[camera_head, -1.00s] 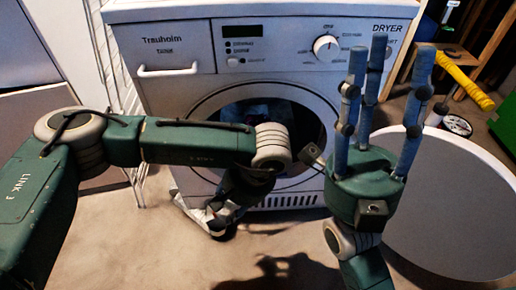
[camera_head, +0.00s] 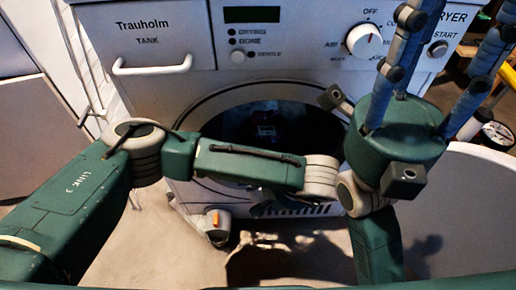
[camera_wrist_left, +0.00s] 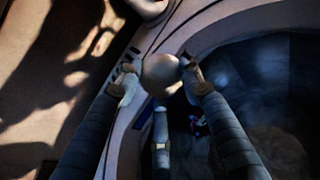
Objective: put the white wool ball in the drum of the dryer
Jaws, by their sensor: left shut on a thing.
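The white wool ball (camera_wrist_left: 162,74) shows pale grey between the fingertips of my left gripper (camera_wrist_left: 158,80) in the left wrist view. That gripper is shut on it. The ball shows in front of the rim, beside the dark drum opening; its exact depth is unclear. In the head view my left forearm hides most of that gripper and the ball. The dryer (camera_head: 155,30) faces me with its drum (camera_head: 290,125) open. My right gripper (camera_head: 425,75) points up, fingers apart and empty, in front of the dryer's right side; its fingertips are cut off.
The round white dryer door (camera_head: 475,205) stands open at the right. A small pale part with an orange mark (camera_head: 214,222) is at the dryer's lower left. A small object (camera_head: 266,130) shows inside the drum.

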